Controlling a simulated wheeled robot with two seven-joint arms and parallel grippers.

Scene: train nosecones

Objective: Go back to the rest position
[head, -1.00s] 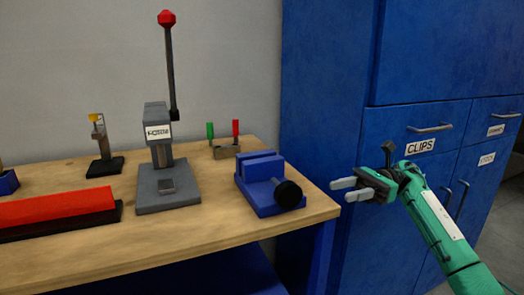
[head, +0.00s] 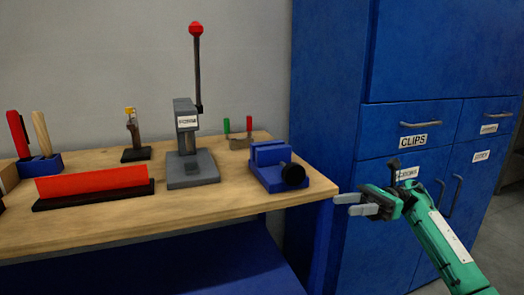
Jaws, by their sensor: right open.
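My right gripper (head: 350,204) is at the lower right, with its two pale fingers apart and pointing left. Nothing is between the fingers. It is just off the right corner of the wooden workbench (head: 230,200), in front of the blue cabinet (head: 335,120). My green right arm reaches in from the lower right corner. My left gripper does not show.
On the bench stand a blue vise (head: 275,168), a grey lever press (head: 190,165), a red bar on a black base (head: 95,182), a small fixture (head: 133,140) and a blue tool holder (head: 40,165). The cabinet has a drawer labelled CLIPS (head: 413,141).

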